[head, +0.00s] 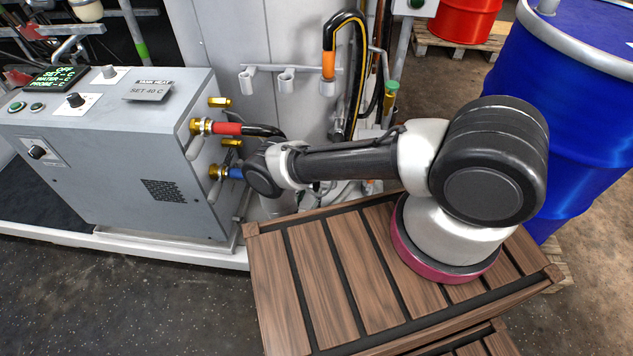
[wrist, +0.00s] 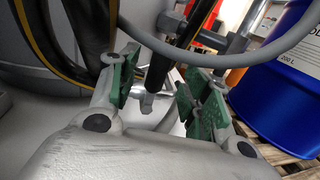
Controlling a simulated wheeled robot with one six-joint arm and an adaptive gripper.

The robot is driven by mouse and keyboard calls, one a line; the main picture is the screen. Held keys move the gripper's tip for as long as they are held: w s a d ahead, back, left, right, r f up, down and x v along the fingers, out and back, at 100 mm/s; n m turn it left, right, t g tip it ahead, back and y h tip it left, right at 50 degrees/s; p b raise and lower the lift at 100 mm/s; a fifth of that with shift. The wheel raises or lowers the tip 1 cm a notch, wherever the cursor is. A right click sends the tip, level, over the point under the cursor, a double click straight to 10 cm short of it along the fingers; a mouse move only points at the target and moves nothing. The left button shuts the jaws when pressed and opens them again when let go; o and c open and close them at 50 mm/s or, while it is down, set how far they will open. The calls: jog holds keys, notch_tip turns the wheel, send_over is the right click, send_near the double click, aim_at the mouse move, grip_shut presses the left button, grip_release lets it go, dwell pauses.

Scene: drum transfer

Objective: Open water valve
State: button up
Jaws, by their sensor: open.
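The grey tank heat unit (head: 150,150) stands at left in the head view. Brass fittings with small levers sit on its right side, an upper one (head: 201,126) by a red hose end (head: 227,128) and a lower one (head: 219,171) by a blue hose end (head: 236,173). I cannot tell which is the water valve. My arm's end covers the area beside the lower fitting, and my fingers are hidden there. In the wrist view my gripper (wrist: 158,92) is open, its green-padded fingers apart. A dark pipe (wrist: 160,68) and a small grey piece (wrist: 147,104) show between them; contact is unclear.
A blue drum (head: 570,110) stands at right, also in the wrist view (wrist: 285,85). A black-and-yellow hose (head: 348,30) hangs at the back. A grey hose (wrist: 225,50) crosses close above my fingers. A red drum (head: 465,18) stands on a pallet behind.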

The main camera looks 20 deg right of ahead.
jog(key=x, duration=0.7)
jog(key=shift+d, duration=0.1)
jog(key=shift+s, duration=0.1)
grip_shut()
